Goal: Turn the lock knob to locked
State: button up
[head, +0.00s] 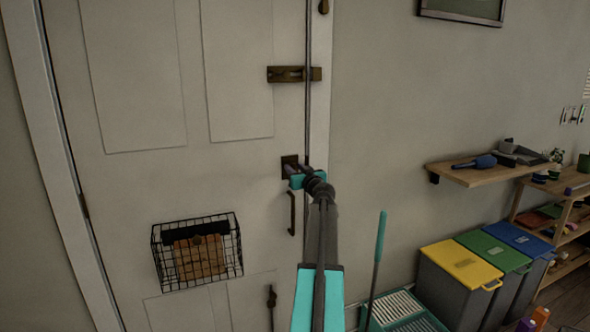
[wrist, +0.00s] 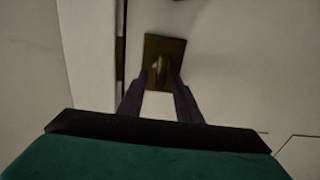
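The lock is a dark brass square plate (head: 289,161) on the white door, above the door handle. In the wrist view its plate (wrist: 164,46) carries a small upright knob (wrist: 160,68). My gripper (head: 292,170) is at the lock, its teal body just right of the plate. In the wrist view the two dark fingers (wrist: 161,77) stand apart, one on each side of the knob's lower part. A gap shows between them. Whether either fingertip touches the knob cannot be told. The head view hides most of the knob behind my gripper.
A brass slide bolt (head: 293,74) is above the lock. A pull handle (head: 292,213) is just below, and a wire basket (head: 197,251) hangs lower left. At right are a wooden shelf (head: 490,174), coloured bins (head: 461,265) and a teal-handled mop (head: 379,250).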

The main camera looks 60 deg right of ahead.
grip_shut()
jog(key=shift+m+b, duration=0.4)
jog(key=shift+s+d+f+m+b, duration=0.1)
jog(key=shift+d+f+m+b, duration=0.05)
jog(key=shift+m+b, duration=0.85)
jog(key=m, duration=0.5)
jog(key=m+b, duration=0.1)
jog(key=m, duration=0.4)
jog(key=d+f+m, duration=0.1)
jog(key=m, duration=0.4)
jog(key=shift+s, duration=0.35)
jog(key=shift+m, duration=0.3)
